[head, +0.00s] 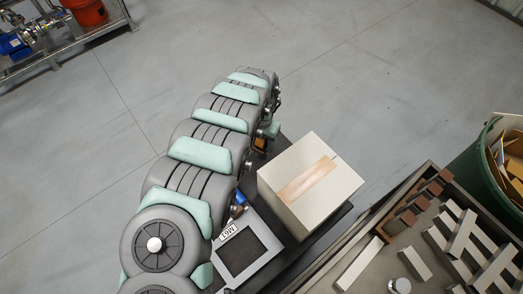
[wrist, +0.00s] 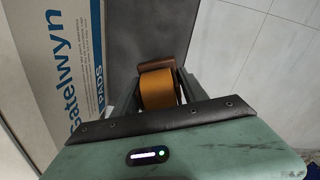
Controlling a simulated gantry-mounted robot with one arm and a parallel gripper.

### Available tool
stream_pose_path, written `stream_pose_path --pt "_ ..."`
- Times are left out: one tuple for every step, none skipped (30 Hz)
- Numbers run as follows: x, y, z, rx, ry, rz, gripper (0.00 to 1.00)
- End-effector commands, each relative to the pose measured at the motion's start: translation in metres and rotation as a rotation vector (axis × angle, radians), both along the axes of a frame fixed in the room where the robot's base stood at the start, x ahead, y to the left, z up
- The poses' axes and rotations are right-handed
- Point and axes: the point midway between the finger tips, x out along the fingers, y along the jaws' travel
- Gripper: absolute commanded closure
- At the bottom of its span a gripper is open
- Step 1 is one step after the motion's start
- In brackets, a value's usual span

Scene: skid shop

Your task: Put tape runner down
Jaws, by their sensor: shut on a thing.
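The tape runner, with an orange-brown roll (wrist: 158,88), is between the fingers of my gripper (wrist: 157,97) in the wrist view. My gripper is shut on it. In the head view, my gripper (head: 267,132) is at the far end of my arm, and a small orange-brown part of the tape runner (head: 260,144) shows beside the box. My arm and gripper hide much of it. I cannot tell whether the tape runner touches the dark surface (head: 290,146) near it.
A pale carton (head: 325,200) with a tape strip on top stands right of my gripper; its printed side (wrist: 62,60) shows in the wrist view. A labelled grey-framed panel (head: 262,240) lies nearer. A tray (head: 345,262) of metal parts and a green bin (head: 470,165) are at right.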

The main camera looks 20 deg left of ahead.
Motion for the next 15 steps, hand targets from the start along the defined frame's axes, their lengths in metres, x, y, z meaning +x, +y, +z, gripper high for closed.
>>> stream_pose_path --pt "-0.001 -0.002 -0.010 -0.003 0.001 0.000 1.00" --pt "-0.001 -0.002 -0.014 -0.004 0.002 -0.001 1.00" --pt "-0.001 -0.002 -0.018 -0.005 0.002 0.000 1.00" --pt "-0.001 -0.002 -0.020 -0.004 0.001 0.000 1.00" --pt "0.000 -0.001 -0.022 -0.002 0.000 -0.001 1.00" --pt "0.001 -0.001 -0.023 -0.001 -0.001 0.000 1.00" --pt "0.001 0.000 -0.024 -0.001 -0.001 0.000 1.00" --pt "0.001 0.000 -0.025 0.000 -0.002 0.000 1.00" --pt "0.001 0.000 -0.026 0.000 -0.002 0.000 1.00" --pt "0.001 0.000 -0.027 0.000 -0.002 0.000 1.00" --pt "0.001 0.000 -0.029 0.000 -0.002 -0.001 1.00" --pt "0.000 0.000 -0.033 0.000 -0.001 -0.001 1.00" --pt "0.000 -0.001 -0.036 -0.001 0.000 -0.001 1.00" --pt "0.000 -0.002 -0.040 -0.003 0.000 -0.001 1.00" --pt "0.000 -0.003 -0.045 -0.004 0.001 -0.002 1.00"
